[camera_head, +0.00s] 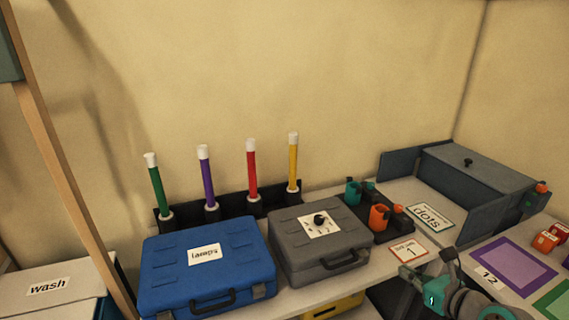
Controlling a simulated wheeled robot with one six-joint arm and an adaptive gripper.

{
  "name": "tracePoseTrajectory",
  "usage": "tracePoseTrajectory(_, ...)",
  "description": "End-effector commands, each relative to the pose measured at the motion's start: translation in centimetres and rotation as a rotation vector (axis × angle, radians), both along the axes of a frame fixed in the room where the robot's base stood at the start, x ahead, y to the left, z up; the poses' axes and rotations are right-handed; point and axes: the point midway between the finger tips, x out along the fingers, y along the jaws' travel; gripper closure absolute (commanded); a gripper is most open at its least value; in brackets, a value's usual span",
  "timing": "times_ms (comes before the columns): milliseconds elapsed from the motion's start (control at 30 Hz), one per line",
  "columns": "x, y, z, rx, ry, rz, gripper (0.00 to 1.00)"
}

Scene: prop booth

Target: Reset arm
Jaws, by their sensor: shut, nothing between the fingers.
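Part of my arm shows at the lower right, grey with teal joint caps, in front of the shelf edge. My gripper (407,297) is the dark shape at the left of these joints, partly hidden by them. It is shut with nothing held. It appears apart from the grey case (295,255) to its left and below the small card marked 1 (408,250).
A blue case labelled lamps (180,277) stands left of the grey case. Behind them, a black rack (233,201) holds green, purple, red and yellow sticks. A dark tray (393,231) holds teal and orange pieces. A grey box (475,180), red blocks (545,241) and a purple-framed mat (497,273) are right.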

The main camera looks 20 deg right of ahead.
Motion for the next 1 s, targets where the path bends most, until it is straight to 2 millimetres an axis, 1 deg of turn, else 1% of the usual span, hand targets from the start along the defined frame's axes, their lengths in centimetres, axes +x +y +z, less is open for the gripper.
tracePoseTrajectory(67, 0.0, 0.2, -0.2, -0.006, 0.0, 0.003, 1.0)
tracePoseTrajectory(167, -0.1, 1.1, -1.3, -0.047, -0.002, 0.016, 1.0)
tracePoseTrajectory(267, -0.4, 2.9, -3.3, -0.144, -0.005, 0.042, 1.0)
tracePoseTrajectory(333, -0.9, 4.4, -5.0, -0.239, -0.004, 0.067, 1.0)
tracePoseTrajectory(467, -2.4, 7.3, -7.9, -0.444, 0.0, 0.121, 1.0)
tracePoseTrajectory(600, -4.6, 10.2, -10.7, -0.675, 0.016, 0.187, 1.0)
tracePoseTrajectory(700, -6.6, 12.2, -12.3, -0.85, 0.031, 0.244, 1.0)
tracePoseTrajectory(833, -9.5, 14.5, -14.0, -1.085, 0.054, 0.329, 1.0)
tracePoseTrajectory(1000, -13.9, 17.3, -15.2, -1.404, 0.08, 0.458, 1.0)
